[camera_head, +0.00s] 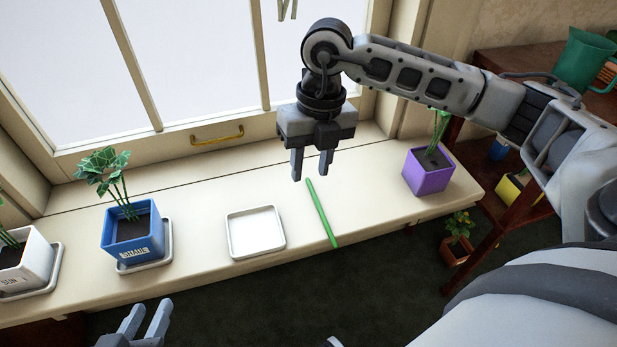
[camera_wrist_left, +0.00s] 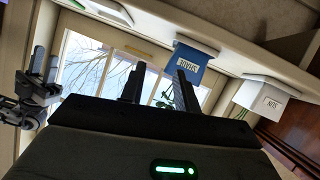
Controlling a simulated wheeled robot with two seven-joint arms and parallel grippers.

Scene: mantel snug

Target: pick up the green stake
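The green stake (camera_head: 321,212) lies on the cream window sill, between the empty white saucer and the purple pot, slanting toward the front edge. My right gripper (camera_head: 311,172) is open and empty, pointing down just above and beyond the stake's far end; no contact shows. My left gripper (camera_head: 146,320) is open and empty in front of the sill, low in the head view. Its fingers also show in the left wrist view (camera_wrist_left: 160,90), with my right gripper (camera_wrist_left: 40,90) at the left.
An empty white saucer (camera_head: 284,236) is left of the stake. A blue pot (camera_head: 128,240) and a white pot (camera_head: 24,268) with plants stand further left, each on a saucer. A purple pot (camera_head: 425,175) stands right. A watering can (camera_head: 582,62) sits on a shelf.

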